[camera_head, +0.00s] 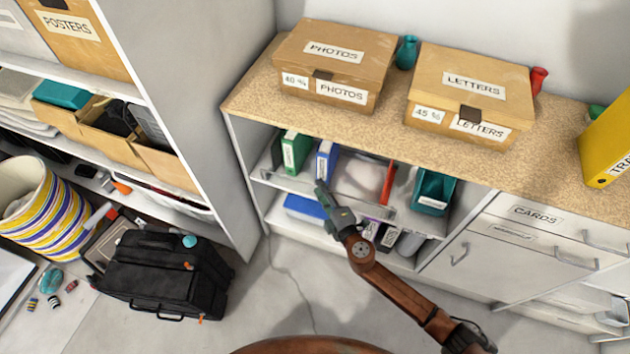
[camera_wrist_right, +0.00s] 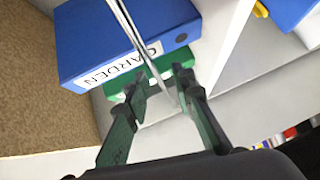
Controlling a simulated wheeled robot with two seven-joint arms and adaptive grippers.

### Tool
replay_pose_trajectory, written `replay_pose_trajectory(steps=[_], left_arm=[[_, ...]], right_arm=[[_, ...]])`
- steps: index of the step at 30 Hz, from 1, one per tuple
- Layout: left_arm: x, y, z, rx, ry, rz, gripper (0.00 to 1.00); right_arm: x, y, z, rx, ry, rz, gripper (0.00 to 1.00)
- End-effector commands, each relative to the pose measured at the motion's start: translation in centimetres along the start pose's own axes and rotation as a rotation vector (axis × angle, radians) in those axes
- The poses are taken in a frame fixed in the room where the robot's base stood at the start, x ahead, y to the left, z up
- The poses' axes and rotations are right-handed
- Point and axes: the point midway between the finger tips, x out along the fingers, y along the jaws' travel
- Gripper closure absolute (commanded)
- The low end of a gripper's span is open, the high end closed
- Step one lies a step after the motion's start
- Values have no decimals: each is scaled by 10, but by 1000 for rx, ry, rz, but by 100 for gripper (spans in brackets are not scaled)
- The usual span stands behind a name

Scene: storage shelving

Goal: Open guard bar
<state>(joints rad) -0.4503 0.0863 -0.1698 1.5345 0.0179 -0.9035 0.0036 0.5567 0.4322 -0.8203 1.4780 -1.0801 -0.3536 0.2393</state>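The guard bar is a thin metal rod (camera_wrist_right: 132,30) in front of the binders on the open shelf. It also shows faintly along the shelf front in the head view (camera_head: 362,205). My right gripper (camera_head: 321,188) is at the shelf opening, in front of the blue binder. In the wrist view the fingers of my right gripper (camera_wrist_right: 160,86) are apart, and the rod runs down between their tips. I cannot tell whether either finger touches it. My left gripper is not in view.
Behind the rod stand a blue binder (camera_wrist_right: 95,45) labelled GARDEN and a green binder (camera_wrist_right: 150,72). A teal holder (camera_head: 433,190) stands further right on the shelf. Boxes of photos (camera_head: 335,60) and letters (camera_head: 470,90) sit on the countertop. A black case (camera_head: 165,270) lies at left.

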Motion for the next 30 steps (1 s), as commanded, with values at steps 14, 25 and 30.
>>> replay_pose_trajectory(steps=[14,25,30], left_arm=[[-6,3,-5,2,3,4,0],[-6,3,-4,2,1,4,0],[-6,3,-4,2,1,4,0]], right_arm=[[8,-2,-2,2,-3,0,77],[7,-2,0,2,-6,0,100],[7,-2,1,2,-7,0,100]])
